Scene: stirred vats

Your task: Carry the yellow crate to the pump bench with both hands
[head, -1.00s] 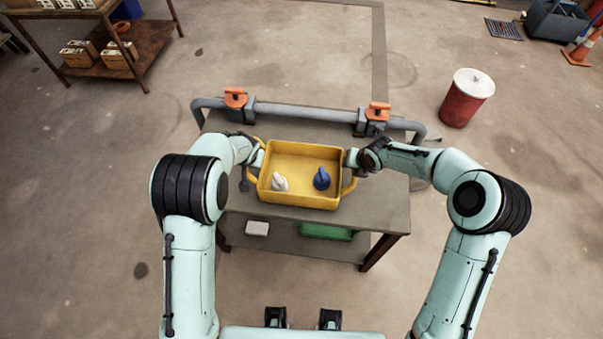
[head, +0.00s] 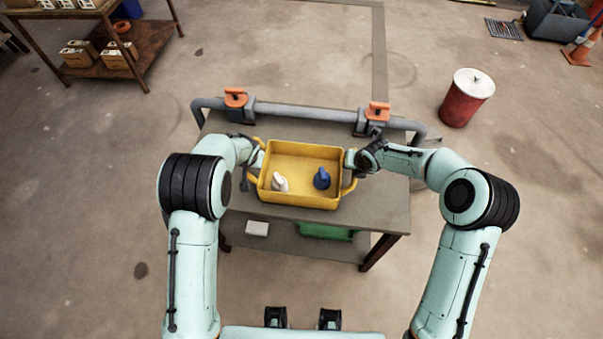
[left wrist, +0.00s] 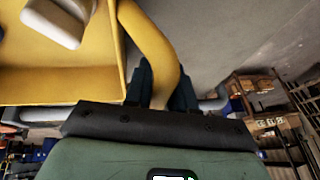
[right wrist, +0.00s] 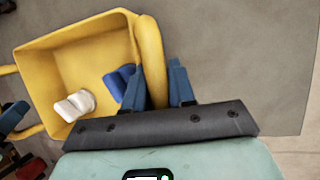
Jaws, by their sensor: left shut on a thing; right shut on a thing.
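The yellow crate (head: 300,202) is an open box with a loop handle at each side. It shows over the top of the pump bench (head: 385,205); I cannot tell whether it touches the bench top. Inside it are a white piece (head: 279,182) and a blue piece (head: 322,179). My left gripper (head: 256,161) is shut on the left handle; the left wrist view shows the handle (left wrist: 155,50) between the fingers (left wrist: 165,85). My right gripper (head: 351,161) is at the right handle, shut on it; in the right wrist view the fingers (right wrist: 162,85) partly hide the grip.
A grey pipe (head: 300,112) with two orange-handled valves (head: 236,97) runs along the bench's back edge. Under the top, a shelf holds a white box (head: 257,229) and a green item (head: 325,232). A red drum (head: 466,100) stands at right, a wooden rack (head: 120,50) at back left.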

